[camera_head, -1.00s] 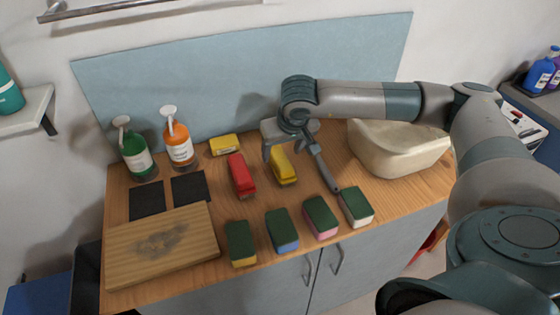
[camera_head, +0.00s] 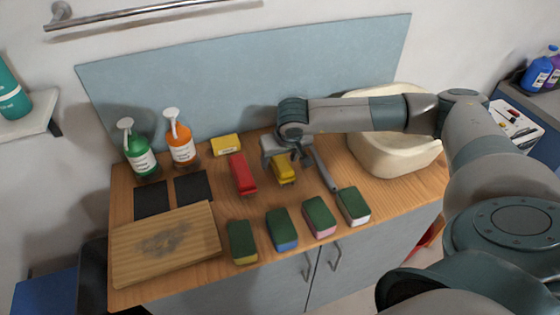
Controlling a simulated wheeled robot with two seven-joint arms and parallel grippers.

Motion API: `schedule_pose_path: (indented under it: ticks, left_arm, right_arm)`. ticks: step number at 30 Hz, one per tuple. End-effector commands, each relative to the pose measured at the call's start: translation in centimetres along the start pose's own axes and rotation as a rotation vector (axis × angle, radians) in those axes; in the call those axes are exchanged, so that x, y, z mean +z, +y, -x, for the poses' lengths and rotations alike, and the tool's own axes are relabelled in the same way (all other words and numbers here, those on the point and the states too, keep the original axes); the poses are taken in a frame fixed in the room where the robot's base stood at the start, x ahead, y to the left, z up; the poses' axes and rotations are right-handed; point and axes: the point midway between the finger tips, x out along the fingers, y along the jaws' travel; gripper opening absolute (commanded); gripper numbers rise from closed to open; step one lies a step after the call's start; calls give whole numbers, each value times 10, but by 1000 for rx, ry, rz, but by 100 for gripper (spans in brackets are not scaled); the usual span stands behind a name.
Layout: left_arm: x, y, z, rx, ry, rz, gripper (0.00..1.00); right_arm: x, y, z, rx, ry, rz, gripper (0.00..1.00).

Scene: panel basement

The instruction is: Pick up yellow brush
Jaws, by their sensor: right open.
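The yellow brush (camera_head: 283,175) lies on the wooden counter top, just right of a red brush (camera_head: 241,174). My right gripper (camera_head: 284,158) is over the rear part of the yellow brush, pointing down, with its fingers open and apart. The gripper hides the far end of the yellow brush. I cannot tell whether the fingers touch it. My left gripper is not in view.
A grey-handled tool (camera_head: 325,171) lies close right of the gripper, before a cream basin (camera_head: 375,160). Sponges, such as one with a blue layer (camera_head: 282,229), line the front edge. A yellow block (camera_head: 226,145) and two pump bottles (camera_head: 180,146) stand behind left.

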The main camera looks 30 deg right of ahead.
Motion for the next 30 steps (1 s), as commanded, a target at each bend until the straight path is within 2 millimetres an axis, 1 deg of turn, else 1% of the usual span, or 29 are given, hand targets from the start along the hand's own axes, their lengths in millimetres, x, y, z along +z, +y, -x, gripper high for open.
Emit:
schedule_pose_path:
  ticks: [17, 30]
  left_arm:
    - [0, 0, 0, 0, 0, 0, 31]
    - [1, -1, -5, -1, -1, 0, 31]
  right_arm:
    - [0, 0, -1, -1, 1, 0, 62]
    - [1, 0, -3, -1, 1, 0, 62]
